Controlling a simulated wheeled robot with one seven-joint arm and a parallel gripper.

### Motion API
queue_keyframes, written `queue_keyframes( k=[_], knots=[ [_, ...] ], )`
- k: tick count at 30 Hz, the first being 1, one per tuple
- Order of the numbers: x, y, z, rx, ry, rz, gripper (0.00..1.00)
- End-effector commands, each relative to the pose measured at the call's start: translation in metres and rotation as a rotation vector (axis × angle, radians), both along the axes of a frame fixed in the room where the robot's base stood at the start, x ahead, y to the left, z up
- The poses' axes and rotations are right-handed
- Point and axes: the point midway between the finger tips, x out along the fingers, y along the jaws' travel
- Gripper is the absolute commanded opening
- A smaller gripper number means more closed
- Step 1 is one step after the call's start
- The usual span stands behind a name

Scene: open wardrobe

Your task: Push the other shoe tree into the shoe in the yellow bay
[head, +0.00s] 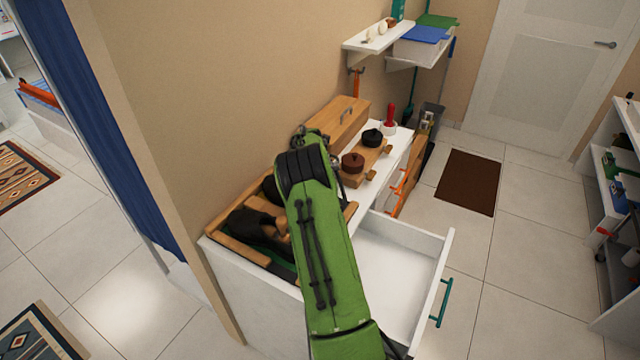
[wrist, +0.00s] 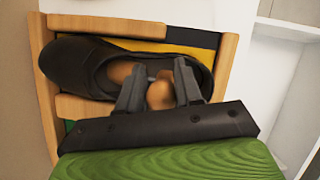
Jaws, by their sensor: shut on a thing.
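In the wrist view a black shoe (wrist: 70,66) lies in the yellow bay (wrist: 185,50) of a wooden-framed tray (wrist: 226,62). A wooden shoe tree (wrist: 160,94) is between the fingers of my gripper (wrist: 158,76), which is shut on it at the shoe's opening. Wood also shows farther forward inside the opening; how deep the tree sits is partly hidden by the fingers. In the head view the nearer shoe (head: 250,224) lies over green lining with a wooden tree in it. My arm hides my gripper and much of the farther shoe (head: 270,189) there.
The tray stands on a white cabinet with an open drawer (head: 395,258) at right. Beyond it are a wooden box (head: 340,125), a brown round tin (head: 352,163), a black one (head: 372,138) and a red-handled item (head: 390,117). A wall borders the left.

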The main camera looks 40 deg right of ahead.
Motion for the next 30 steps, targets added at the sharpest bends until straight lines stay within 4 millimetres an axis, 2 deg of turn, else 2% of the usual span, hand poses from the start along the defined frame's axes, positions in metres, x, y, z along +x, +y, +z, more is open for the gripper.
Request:
queue_keyframes(
  k=[1,18,30],
  knots=[
    [0.013,0.016,-0.010,0.024,-0.011,0.040,0.00],
    [0.024,0.018,-0.008,0.023,-0.011,0.041,0.00],
    [0.024,0.018,-0.008,0.024,-0.009,0.040,0.00]
  ],
)
